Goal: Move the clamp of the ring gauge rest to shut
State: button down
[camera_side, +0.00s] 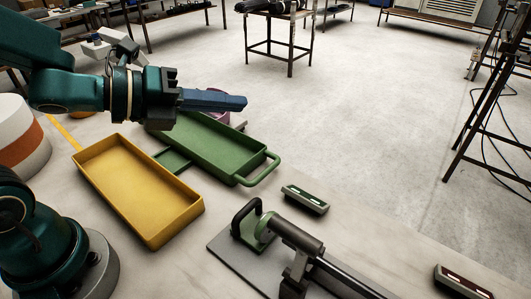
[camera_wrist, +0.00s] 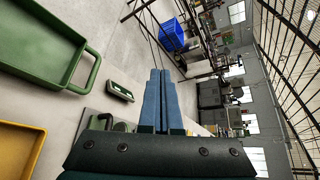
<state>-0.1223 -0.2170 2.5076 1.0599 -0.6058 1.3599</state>
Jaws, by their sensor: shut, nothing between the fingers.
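My gripper (camera_side: 243,103) is at the upper left in the side view, level above the green tray, its blue fingers pressed together and empty. The closed fingers also show in the wrist view (camera_wrist: 160,73). A fixture (camera_side: 262,228) with a black handle loop (camera_side: 245,212), a green part and a grey rod stands on a grey plate at the bottom centre. I cannot tell for certain that it is the ring gauge rest, or how its clamp stands. My gripper is well apart from it. In the wrist view my gripper body hides most of it.
A yellow tray (camera_side: 98,152) and a green handled tray (camera_side: 262,160) lie left of the fixture. A purple object (camera_side: 222,119) is partly hidden behind my fingers.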

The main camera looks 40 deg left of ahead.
jog(key=s+d+f+m+g+h, duration=0.4)
jog(key=s+d+m+h, duration=0.1)
jog(key=m, duration=0.2)
jog(key=s+d+m+g+h, duration=0.1)
jog(key=s+m+g+h, duration=0.3)
jog(key=s+g+h, duration=0.6)
jog(key=w+d+t+y, duration=0.2)
jog(key=d, duration=0.8)
jog(key=shift+w+d+r+n+y, duration=0.2)
jog(key=shift+d+r+n+y, duration=0.1)
jog(key=shift+r+y, duration=0.1)
jog(key=shift+w, duration=0.1)
